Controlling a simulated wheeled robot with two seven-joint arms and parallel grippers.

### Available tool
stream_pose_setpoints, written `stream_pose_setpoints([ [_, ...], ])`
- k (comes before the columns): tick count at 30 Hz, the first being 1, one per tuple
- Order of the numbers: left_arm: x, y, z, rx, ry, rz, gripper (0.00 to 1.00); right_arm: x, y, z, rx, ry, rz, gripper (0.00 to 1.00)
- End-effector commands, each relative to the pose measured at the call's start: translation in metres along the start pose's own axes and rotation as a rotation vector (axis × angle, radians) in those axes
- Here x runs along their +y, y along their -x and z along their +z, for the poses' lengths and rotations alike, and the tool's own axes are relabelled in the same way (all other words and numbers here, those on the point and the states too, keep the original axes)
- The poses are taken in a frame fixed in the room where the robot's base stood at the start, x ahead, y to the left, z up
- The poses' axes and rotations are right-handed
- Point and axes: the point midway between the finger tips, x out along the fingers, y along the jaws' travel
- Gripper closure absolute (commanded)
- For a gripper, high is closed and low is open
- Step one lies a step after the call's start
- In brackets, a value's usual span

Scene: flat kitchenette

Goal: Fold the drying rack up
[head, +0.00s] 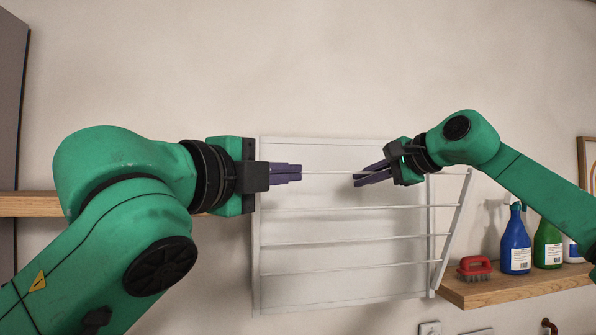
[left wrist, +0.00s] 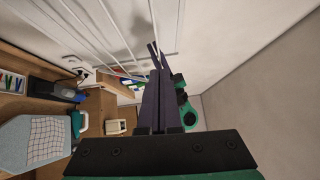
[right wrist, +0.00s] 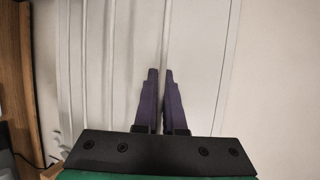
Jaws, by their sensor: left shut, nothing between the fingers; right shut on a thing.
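The white wall-mounted drying rack (head: 347,238) has several thin rods across its frame. Its slanted right side bar (head: 456,230) stands out from the back panel at the top, so the rack is partly open. My right gripper (head: 357,180) is shut on the top rod; the right wrist view shows this rod (right wrist: 164,35) running between the fingertips (right wrist: 161,74). My left gripper (head: 299,173) is shut and empty, its tips at the left part of the top rod. The left wrist view shows its fingers (left wrist: 155,55) beside the rack's rods (left wrist: 103,32). The rack's upper left corner is partly hidden by my left gripper.
A wooden shelf (head: 520,286) right of the rack holds a red brush (head: 474,268), a blue bottle (head: 516,245) and a green bottle (head: 548,243). Another wooden shelf (head: 30,205) is at the left. The wall above the rack is bare.

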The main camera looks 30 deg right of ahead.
Motion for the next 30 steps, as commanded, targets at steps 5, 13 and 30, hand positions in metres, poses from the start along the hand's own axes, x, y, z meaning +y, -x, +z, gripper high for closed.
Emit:
stream_pose_setpoints([
  [5, 0.000, -0.040, -0.001, -0.001, 0.001, 0.000, 1.00, 0.007, -0.005, -0.002, 0.004, 0.000, 0.019, 1.00],
  [13, 0.000, -0.067, 0.026, -0.002, 0.001, -0.002, 1.00, 0.007, -0.005, -0.003, 0.004, 0.000, 0.019, 1.00],
  [30, -0.006, -0.078, 0.038, -0.003, 0.002, -0.003, 1.00, 0.007, -0.005, -0.003, 0.005, 0.000, 0.019, 1.00],
])
